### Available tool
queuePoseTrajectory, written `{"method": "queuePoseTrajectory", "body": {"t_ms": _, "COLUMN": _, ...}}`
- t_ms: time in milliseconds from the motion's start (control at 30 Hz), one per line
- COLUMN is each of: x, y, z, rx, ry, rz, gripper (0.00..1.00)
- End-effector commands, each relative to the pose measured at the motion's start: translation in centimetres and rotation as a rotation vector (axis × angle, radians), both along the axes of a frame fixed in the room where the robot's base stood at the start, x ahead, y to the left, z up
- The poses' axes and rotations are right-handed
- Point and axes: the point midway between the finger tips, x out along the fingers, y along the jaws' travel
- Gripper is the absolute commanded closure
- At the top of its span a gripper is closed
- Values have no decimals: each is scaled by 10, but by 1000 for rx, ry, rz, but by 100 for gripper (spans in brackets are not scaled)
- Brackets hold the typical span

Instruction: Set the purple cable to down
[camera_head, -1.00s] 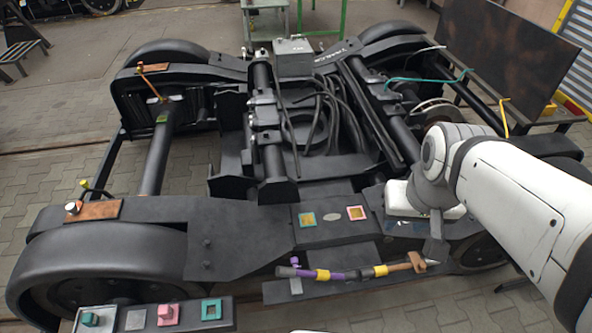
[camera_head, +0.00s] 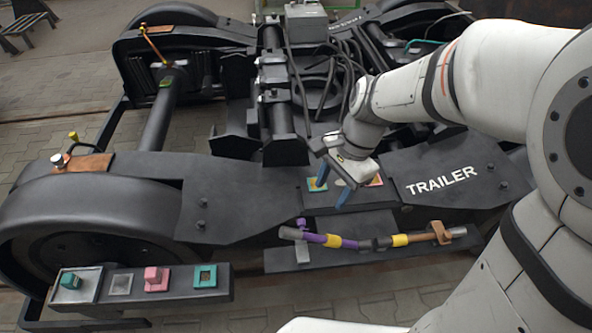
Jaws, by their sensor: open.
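The purple cable (camera_head: 314,238) lies along the front of the bogie in the head view. It has a dark left end, a small purple knob (camera_head: 301,223) standing up near that end, and two yellow bands. Its right part runs into an orange-brown piece (camera_head: 441,233). My gripper (camera_head: 332,188) is open and points down above the black plate behind the cable. Its two bluish fingers are apart, with nothing visible between them. It is apart from the knob, up and to the right of it. It partly hides the coloured squares on the plate.
A front-left panel (camera_head: 100,307) carries a teal block (camera_head: 70,281), a pink block (camera_head: 156,279) and a teal square frame (camera_head: 205,276). The bogie beam marked TRAILER (camera_head: 440,182) lies right of my gripper. Black hoses (camera_head: 335,75) loop behind it.

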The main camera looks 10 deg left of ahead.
Motion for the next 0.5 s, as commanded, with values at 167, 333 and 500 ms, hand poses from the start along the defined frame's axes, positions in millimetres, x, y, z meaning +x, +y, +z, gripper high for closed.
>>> {"method": "queuePoseTrajectory", "body": {"t_ms": 167, "x": 13, "y": 47, "z": -87, "rx": 6, "ry": 175, "rz": -228, "gripper": 50}}
{"method": "queuePoseTrajectory", "body": {"t_ms": 333, "x": 17, "y": 72, "z": -120, "rx": -4, "ry": 270, "rz": -361, "gripper": 50}}
{"method": "queuePoseTrajectory", "body": {"t_ms": 500, "x": 15, "y": 81, "z": -135, "rx": -9, "ry": 299, "rz": -400, "gripper": 50}}
